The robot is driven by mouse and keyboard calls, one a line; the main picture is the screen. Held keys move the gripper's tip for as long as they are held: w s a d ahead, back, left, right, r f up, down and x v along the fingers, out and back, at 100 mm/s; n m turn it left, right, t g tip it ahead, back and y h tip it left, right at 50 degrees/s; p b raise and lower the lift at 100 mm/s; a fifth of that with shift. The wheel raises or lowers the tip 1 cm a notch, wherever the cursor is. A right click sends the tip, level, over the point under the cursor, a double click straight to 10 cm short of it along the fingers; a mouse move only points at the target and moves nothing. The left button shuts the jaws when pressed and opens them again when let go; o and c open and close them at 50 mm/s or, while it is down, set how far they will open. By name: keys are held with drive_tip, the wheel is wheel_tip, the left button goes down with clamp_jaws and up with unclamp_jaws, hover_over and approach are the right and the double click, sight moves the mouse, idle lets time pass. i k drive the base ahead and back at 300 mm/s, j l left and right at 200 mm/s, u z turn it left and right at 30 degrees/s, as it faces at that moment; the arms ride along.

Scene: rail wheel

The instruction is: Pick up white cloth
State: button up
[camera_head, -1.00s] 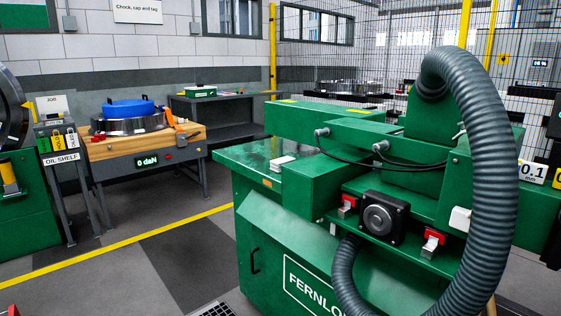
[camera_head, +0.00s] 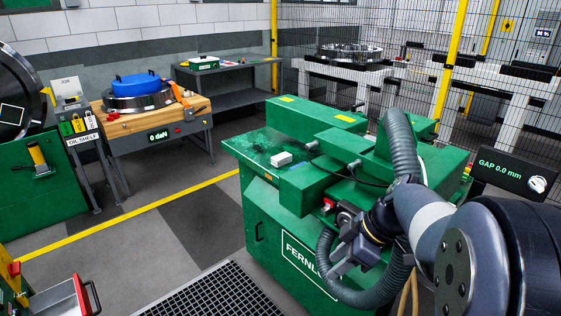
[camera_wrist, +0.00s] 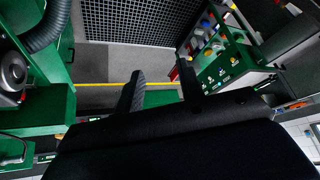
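A small white folded-looking piece, which may be the white cloth (camera_head: 280,159), lies on the green top of the machine marked FERNLO… (camera_head: 262,215) in the head view. It sits near the middle of that top, beside a raised green block. I do not make it out in the wrist view. My arm reaches in from the lower right of the head view, its far end in front of the machine, below and right of the white piece. My gripper (camera_wrist: 160,84) shows two dark fingers well apart in the wrist view, with nothing between them.
A thick grey hose (camera_head: 402,150) loops over the machine's right side. A GAP 0.0 mm display (camera_head: 512,172) stands at right. A wooden-topped bench (camera_head: 190,110) with a blue-topped ring is at back left. Floor grating (camera_head: 215,292) lies in front. Open floor is at left.

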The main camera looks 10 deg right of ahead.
sight(282, 159)
drive_tip(key=i+j, duration=0.2)
drive_tip(key=i, duration=0.2)
drive_tip(key=i+j, duration=0.25)
drive_tip(key=i, duration=0.2)
drive_tip(key=i+j, duration=0.2)
drive_tip(key=i, duration=0.2)
drive_tip(key=i+j+z, duration=0.3)
drive_tip(key=i+j, duration=0.15)
drive_tip(key=i, duration=0.15)
drive_tip(key=i+j+z, duration=0.3)
drive_tip(key=i+j, duration=0.25)
drive_tip(key=z, duration=0.7)
